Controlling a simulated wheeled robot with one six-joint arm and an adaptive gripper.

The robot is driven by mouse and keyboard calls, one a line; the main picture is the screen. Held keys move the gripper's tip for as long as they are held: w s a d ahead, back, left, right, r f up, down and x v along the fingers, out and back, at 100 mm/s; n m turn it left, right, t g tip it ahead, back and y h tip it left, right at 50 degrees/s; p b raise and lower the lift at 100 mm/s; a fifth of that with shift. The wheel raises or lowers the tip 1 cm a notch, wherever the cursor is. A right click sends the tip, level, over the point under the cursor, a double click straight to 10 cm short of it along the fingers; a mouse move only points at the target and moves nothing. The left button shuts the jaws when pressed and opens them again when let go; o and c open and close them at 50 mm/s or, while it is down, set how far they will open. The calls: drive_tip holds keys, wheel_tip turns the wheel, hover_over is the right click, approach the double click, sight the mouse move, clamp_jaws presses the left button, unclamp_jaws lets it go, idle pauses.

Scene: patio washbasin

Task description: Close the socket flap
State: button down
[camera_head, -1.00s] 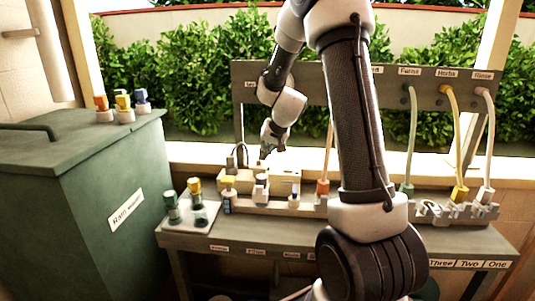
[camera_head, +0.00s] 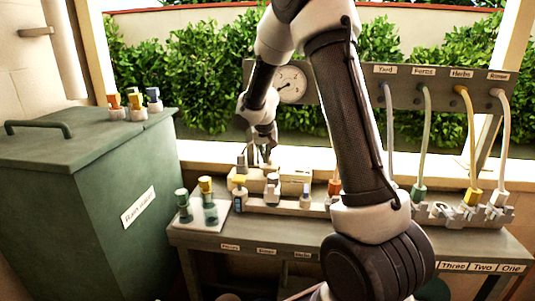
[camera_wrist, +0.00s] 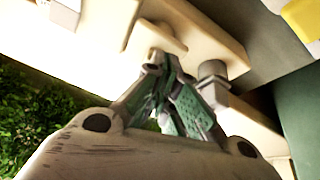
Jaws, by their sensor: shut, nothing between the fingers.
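My gripper (camera_head: 264,160) is shut and empty. It points down just above and behind the cream socket housing (camera_head: 296,182) on the bench. In the wrist view my gripper (camera_wrist: 163,68) has its green-padded fingers together, their tips close to a cream plate (camera_wrist: 150,36) on the housing. I cannot tell whether they touch it. This plate may be the socket flap, but its angle is not clear. In the head view my fingers and the fittings in front partly hide that part of the housing.
Yellow and grey capped fittings (camera_head: 239,182) stand close in front of the housing. A grey cylinder (camera_wrist: 212,82) is beside my fingers. Hoses (camera_head: 423,140) hang on the right, a gauge (camera_head: 291,84) is behind, and a green rain-water bin (camera_head: 90,190) stands left.

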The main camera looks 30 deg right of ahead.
drive_tip(key=shift+w+a+f, duration=0.1)
drive_tip(key=shift+a+f, duration=0.2)
drive_tip(key=shift+f, duration=0.1)
idle(0.5)
drive_tip(key=shift+r, duration=0.15)
